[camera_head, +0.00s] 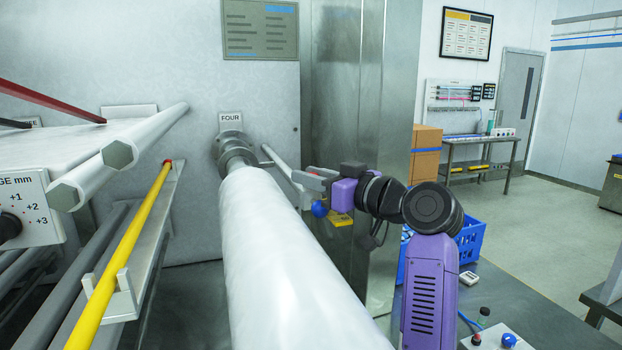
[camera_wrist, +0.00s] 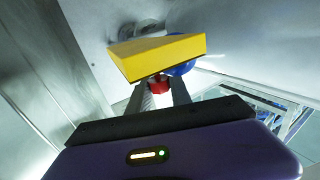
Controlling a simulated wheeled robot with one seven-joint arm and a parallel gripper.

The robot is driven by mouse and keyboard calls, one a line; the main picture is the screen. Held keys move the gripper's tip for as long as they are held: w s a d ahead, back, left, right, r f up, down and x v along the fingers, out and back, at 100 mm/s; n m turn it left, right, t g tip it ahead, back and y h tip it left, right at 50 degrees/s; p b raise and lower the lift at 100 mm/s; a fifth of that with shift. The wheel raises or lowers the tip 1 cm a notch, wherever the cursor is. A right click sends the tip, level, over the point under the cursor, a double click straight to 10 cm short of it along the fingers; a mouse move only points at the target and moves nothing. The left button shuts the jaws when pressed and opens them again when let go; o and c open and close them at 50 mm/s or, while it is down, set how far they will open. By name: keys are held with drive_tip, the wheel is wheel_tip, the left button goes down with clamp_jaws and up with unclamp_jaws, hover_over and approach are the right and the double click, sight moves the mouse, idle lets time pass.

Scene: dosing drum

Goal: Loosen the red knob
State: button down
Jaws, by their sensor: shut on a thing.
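The red knob (camera_wrist: 159,84) shows in the wrist view between the two fingers of my gripper (camera_wrist: 161,95). The fingers are shut on it, one on each side. A yellow block (camera_wrist: 158,56) lies just beyond the knob and covers part of the view behind it. In the head view my gripper (camera_head: 312,180) reaches left beside the white roller, near its far end. I cannot make out the red knob there; my gripper and wrist appear to hide it.
A blue ball-shaped part (camera_head: 319,208) and the yellow block (camera_head: 341,219) are just below my gripper. The large white roller (camera_head: 280,270) runs along its left. A steel column (camera_head: 345,90) stands behind. A blue crate (camera_head: 468,240) sits to the right.

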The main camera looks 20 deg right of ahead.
drive_tip(key=n+g+y+b, duration=0.2)
drive_tip(key=y, duration=0.1)
drive_tip(key=shift+d+f+n, duration=0.1)
drive_tip(key=shift+n, duration=0.2)
drive_tip(key=shift+n+g+y+b, duration=0.35)
drive_tip(key=shift+n+g+y, duration=0.35)
drive_tip(key=shift+y, duration=0.2)
drive_tip(key=c, duration=1.2)
unclamp_jaws()
drive_tip(key=shift+o, duration=0.2)
drive_tip(key=b+v, duration=0.1)
drive_tip(key=v, duration=0.6)
drive_tip(key=shift+s+d+b, duration=0.2)
drive_tip(key=shift+s+b, duration=0.05)
drive_tip(key=shift+b, duration=0.15)
